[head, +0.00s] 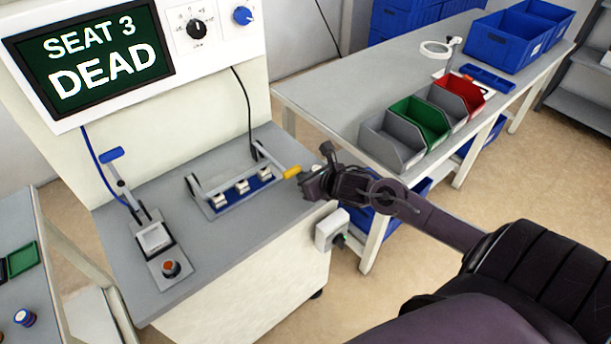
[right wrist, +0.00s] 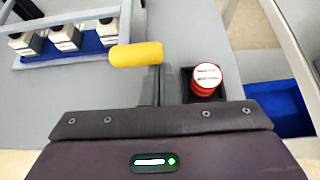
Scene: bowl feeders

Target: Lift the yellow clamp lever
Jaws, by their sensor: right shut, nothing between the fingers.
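The yellow clamp lever's grip (head: 291,172) sticks out at the right end of a grey bar on the clamp fixture (head: 215,208). The fixture has a blue bed with three pale blocks on it. In the right wrist view the yellow grip (right wrist: 136,54) lies crosswise just beyond my right gripper (right wrist: 157,72). In the head view my right gripper (head: 304,180) is beside the outer end of the grip. It is shut and empty; whether it touches the grip I cannot tell. My left gripper is out of view.
A screen (head: 90,60) reads "SEAT 3 DEAD". A blue-handled lever (head: 113,155) and a red button (head: 171,268) stand left on the bench. Bins (head: 418,122) stand on the table behind.

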